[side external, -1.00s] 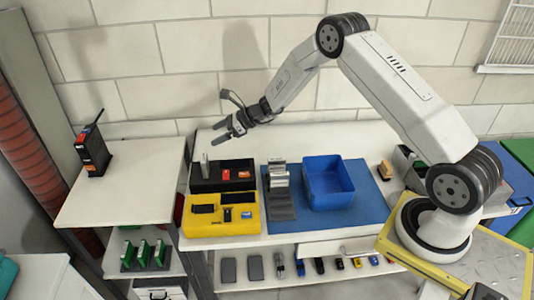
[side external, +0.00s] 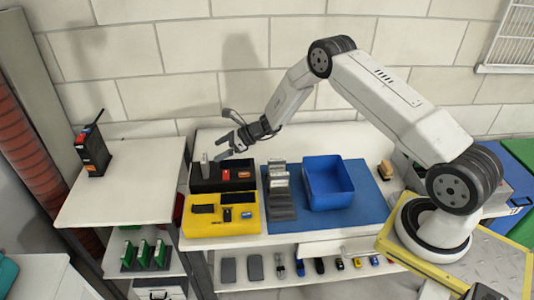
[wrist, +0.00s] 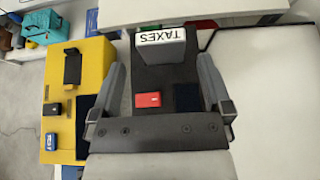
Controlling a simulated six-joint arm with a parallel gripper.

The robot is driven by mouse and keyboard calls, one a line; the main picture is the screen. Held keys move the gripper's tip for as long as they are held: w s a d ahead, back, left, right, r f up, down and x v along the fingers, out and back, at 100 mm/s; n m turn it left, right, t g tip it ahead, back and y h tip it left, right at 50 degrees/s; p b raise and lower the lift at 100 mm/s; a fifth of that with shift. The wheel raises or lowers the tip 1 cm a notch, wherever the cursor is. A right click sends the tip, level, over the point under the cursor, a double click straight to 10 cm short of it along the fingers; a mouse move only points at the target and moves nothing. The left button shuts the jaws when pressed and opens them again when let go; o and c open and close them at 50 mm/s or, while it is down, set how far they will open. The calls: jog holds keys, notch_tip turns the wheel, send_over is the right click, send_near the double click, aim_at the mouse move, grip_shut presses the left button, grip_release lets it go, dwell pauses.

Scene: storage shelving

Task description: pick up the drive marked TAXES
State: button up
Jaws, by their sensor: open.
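The drive marked TAXES (wrist: 162,48) is a grey block with a white label; it stands upright in the black tray (side external: 220,187). In the side view the drive (side external: 205,165) stands at the tray's left end. My gripper (side external: 219,149) is open and empty, just above and to the right of the drive. In the wrist view my gripper's fingers (wrist: 161,62) are spread, one on each side of the drive's line. Whether the fingertips reach down beside the drive cannot be told.
A red item (wrist: 147,99) and a dark item (wrist: 187,97) lie in the black tray. A yellow tray (side external: 247,227) with several dark items adjoins it. A grey stand (side external: 282,213) and a blue bin (side external: 328,205) are to the right. The white side table (side external: 140,205) has clear room.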

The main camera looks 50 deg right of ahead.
aim_at(206, 157)
jog(key=shift+x, duration=2.6)
grip_shut()
